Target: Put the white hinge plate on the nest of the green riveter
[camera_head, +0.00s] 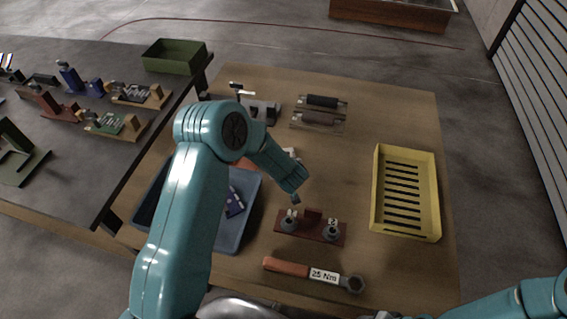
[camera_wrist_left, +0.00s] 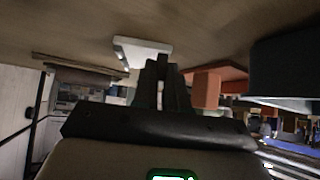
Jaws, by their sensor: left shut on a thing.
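The white hinge plate (camera_wrist_left: 142,50) lies across the fingertips of my left gripper (camera_wrist_left: 163,72) in the left wrist view, and the gripper is shut on it. A small white patch (camera_head: 292,152), likely this plate, shows beside my left forearm in the head view. My left gripper's fingers are mostly hidden there by the arm. A green C-shaped device (camera_head: 18,158), likely the green riveter, stands on the dark bench at the far left, well away from the gripper. Its nest is not clear. My right gripper is out of view.
A blue tray (camera_head: 240,220) and an orange block (camera_wrist_left: 207,90) are near the left gripper. A red stand (camera_head: 312,227), torque wrench (camera_head: 315,274) and yellow crate (camera_head: 407,228) occupy the wooden table. The dark bench (camera_head: 90,170) holds several fixtures and a green bin (camera_head: 175,57).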

